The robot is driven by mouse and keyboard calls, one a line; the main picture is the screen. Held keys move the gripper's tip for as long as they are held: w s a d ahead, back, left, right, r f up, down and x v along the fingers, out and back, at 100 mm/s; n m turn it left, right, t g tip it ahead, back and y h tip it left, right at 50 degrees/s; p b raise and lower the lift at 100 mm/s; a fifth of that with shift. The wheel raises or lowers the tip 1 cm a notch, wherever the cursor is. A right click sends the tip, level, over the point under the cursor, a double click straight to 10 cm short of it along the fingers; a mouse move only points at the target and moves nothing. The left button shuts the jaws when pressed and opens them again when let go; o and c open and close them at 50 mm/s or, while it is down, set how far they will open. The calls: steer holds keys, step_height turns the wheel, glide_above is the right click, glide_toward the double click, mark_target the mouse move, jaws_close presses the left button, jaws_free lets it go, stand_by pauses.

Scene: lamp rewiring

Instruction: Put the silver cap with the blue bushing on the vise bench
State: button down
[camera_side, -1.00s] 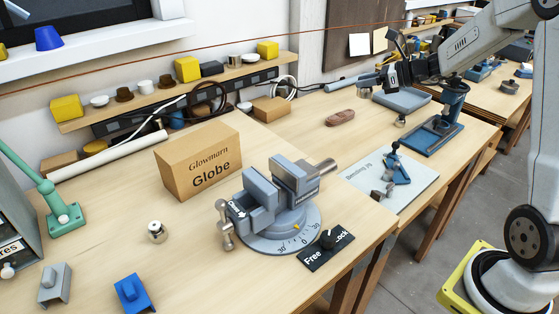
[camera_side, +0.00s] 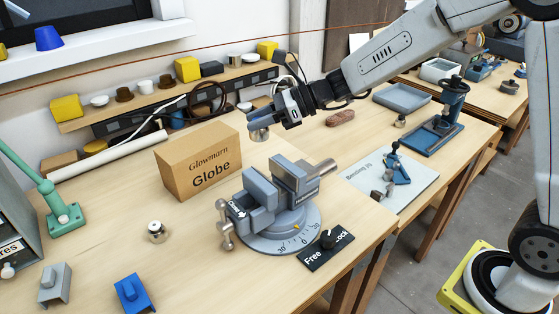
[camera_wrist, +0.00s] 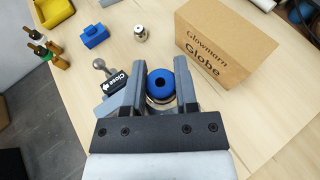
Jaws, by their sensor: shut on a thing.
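My gripper (camera_side: 263,119) is shut on a silver cap (camera_side: 259,134) and holds it in the air over the vise bench (camera_side: 105,215), behind the vise (camera_side: 265,200). In the wrist view the cap's blue bushing (camera_wrist: 160,83) sits between the fingers, facing the camera, with a dark hole in its middle. The cap's metal rim shows only in part below it. The bushing's colour cannot be made out in the side view. The vise stands on its round base, partly hidden by my gripper in the wrist view.
A second silver piece (camera_side: 157,232) stands on the bench left of the vise. The Globe box (camera_side: 198,160) stands behind it. Grey (camera_side: 54,285) and blue (camera_side: 133,293) blocks lie at the front. A Free/Lock panel (camera_side: 326,249) is at the right edge. Bare wood lies between box and blocks.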

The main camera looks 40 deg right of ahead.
steer(key=s+a+n+g, duration=0.1)
steer(key=s+a, duration=0.1)
steer(key=a, duration=0.2)
steer(key=s+a+g, duration=0.1)
steer(key=s+a, duration=0.1)
steer(key=a, duration=0.2)
steer(key=s+a+n+y, duration=0.1)
steer(key=s+a, duration=0.1)
steer(key=a, duration=0.3)
steer(key=shift+s+n+g, duration=0.1)
steer(key=shift+n+g, duration=0.2)
steer(key=shift+g, duration=0.1)
steer(key=s+a+n+g, duration=0.2)
steer(key=s+a+g, duration=0.1)
steer(key=s+a, duration=0.55)
steer(key=shift+y, duration=0.4)
steer(key=shift+w+a+f, duration=0.1)
steer(key=shift+a+f, duration=0.1)
steer(key=shift+f, duration=3.75)
steer(key=shift+a+f, duration=0.2)
steer(key=shift+f, duration=3.7)
steer(key=shift+f, duration=0.15)
steer(key=shift+f, duration=1.65)
steer(key=shift+f, duration=0.15)
steer(key=shift+c, duration=1.9)
jaws_free()
